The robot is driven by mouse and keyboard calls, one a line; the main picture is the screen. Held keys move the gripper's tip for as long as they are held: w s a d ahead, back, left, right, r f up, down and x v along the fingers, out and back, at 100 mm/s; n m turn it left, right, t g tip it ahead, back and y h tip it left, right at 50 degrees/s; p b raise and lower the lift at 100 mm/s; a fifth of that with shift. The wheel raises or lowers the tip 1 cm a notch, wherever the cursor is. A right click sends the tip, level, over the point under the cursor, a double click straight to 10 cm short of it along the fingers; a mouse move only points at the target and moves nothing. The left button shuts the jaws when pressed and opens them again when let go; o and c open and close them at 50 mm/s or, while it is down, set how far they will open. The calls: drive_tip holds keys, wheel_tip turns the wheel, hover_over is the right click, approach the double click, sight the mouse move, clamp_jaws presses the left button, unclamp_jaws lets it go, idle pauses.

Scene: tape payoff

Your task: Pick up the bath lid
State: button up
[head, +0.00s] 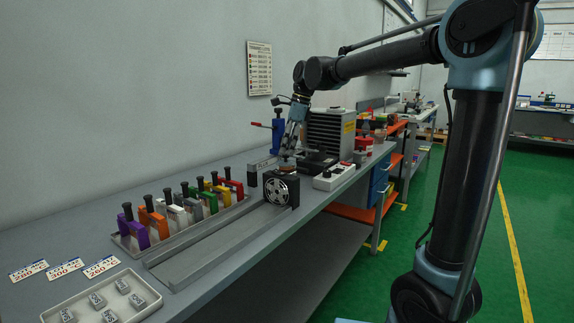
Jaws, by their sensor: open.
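My gripper (289,152) is small in the head view, at the end of my arm over the far part of the bench. It points down and its jaws are open. Just below its fingertips is a small brownish, round-looking piece (288,159), which may be the bath lid's knob; I cannot tell whether the fingers touch it. Beside it, to the right, a dark flat unit (317,162) lies in front of a grey finned box (331,131). The lid's outline is too small and partly hidden by the gripper to make out.
A black spoked wheel (281,188) stands close in front of the gripper at the end of a grey rail (215,249). A tray of coloured holders (128,246) lies left. A blue press with a red handle (278,131) stands behind. A white switch box (334,177) sits right.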

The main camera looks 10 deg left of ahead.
sight(286, 155)
drive_tip(key=shift+x, duration=1.95)
drive_tip(key=shift+d, duration=0.15)
drive_tip(key=shift+c, duration=0.2)
drive_tip(key=c, duration=0.6)
drive_tip(key=shift+r, duration=0.1)
